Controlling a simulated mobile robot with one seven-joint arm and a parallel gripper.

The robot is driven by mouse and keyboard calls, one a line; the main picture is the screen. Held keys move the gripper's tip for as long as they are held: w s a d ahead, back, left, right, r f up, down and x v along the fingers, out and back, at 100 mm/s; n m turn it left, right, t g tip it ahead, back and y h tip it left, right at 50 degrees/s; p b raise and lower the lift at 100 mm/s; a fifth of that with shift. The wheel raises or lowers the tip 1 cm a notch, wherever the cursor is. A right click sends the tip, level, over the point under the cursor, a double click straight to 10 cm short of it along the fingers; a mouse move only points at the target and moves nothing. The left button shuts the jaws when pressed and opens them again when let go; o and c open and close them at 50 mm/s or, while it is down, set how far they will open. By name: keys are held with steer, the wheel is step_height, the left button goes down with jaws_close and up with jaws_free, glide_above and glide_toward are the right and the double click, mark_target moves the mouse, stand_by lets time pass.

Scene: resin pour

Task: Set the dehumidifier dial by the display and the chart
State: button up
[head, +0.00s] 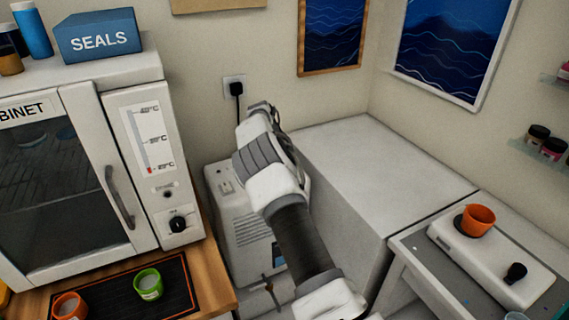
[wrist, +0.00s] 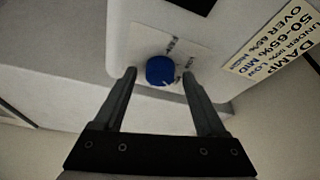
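The dehumidifier (head: 240,232) is a white box on the floor beside the cabinet in the head view, partly hidden by my arm. In the wrist view its blue dial (wrist: 160,70) sits on a pale plate with small marks, too blurred to read. My gripper (wrist: 160,78) is open, with one fingertip on each side of the dial; I cannot tell whether they touch it. The chart (wrist: 275,40) is a cream label at the right, reading DAMP, with lines for under 50%, 50-65% and over 65%. The display (wrist: 192,4) may be the dark rectangle cut off at the top; no reading shows.
A curing cabinet (head: 60,180) with its own thermometer panel and black knob (head: 178,224) stands left. Green (head: 148,284) and orange (head: 69,306) cups stand before it. A big white block (head: 375,175) and a scale (head: 455,250) with an orange cup (head: 478,220) are right.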

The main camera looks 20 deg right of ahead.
steer(key=v, duration=1.7)
steer(key=shift+r, duration=0.25)
steer(key=shift+a, duration=0.1)
